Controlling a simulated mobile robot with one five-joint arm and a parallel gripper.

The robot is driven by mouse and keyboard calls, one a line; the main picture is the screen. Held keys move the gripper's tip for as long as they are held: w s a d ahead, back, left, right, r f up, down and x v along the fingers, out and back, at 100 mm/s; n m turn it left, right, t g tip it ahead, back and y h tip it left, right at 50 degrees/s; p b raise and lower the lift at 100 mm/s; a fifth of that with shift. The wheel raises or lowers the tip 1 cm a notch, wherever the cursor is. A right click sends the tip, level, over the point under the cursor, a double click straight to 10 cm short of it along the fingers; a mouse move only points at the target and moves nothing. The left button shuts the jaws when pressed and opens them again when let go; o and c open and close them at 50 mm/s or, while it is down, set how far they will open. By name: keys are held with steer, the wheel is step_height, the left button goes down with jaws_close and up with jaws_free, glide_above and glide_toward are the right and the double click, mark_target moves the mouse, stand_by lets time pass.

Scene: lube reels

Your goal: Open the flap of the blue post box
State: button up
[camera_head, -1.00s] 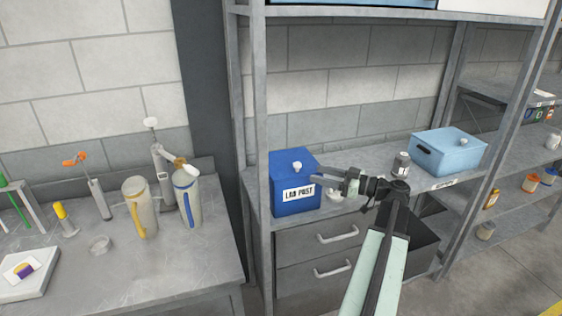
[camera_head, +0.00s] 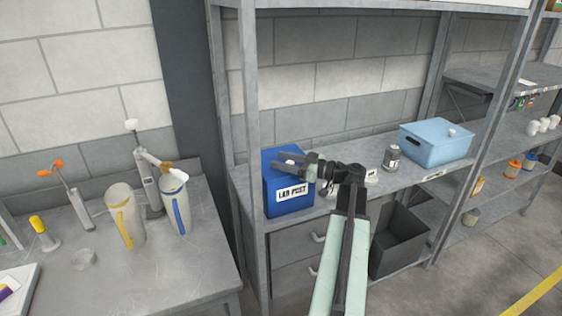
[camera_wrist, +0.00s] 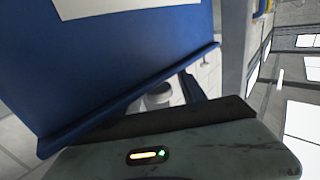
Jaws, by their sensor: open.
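The blue post box (camera_head: 276,208) stands on the grey shelf beside the left upright, with a white "LAB POST" label on its front. Its flap on top looks shut. My gripper (camera_head: 284,160) is open, its fingers pointing left over the top of the box and covering part of the flap and its pale knob. Whether the fingers touch the flap or knob, I cannot tell. In the wrist view the blue box (camera_wrist: 120,60) fills the upper left, its projecting lip running diagonally close past my gripper. Nothing is seen held.
A light blue bin (camera_head: 436,148) and a grey jar (camera_head: 392,158) stand further right on the shelf. Drawers (camera_head: 296,252) lie below. The shelf upright (camera_head: 250,120) rises close on the left. A workbench (camera_head: 170,275) with jugs is at left.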

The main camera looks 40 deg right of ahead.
steer(key=shift+w+a, duration=0.15)
steer(key=shift+w, duration=0.1)
jaws_close()
stand_by(1.3)
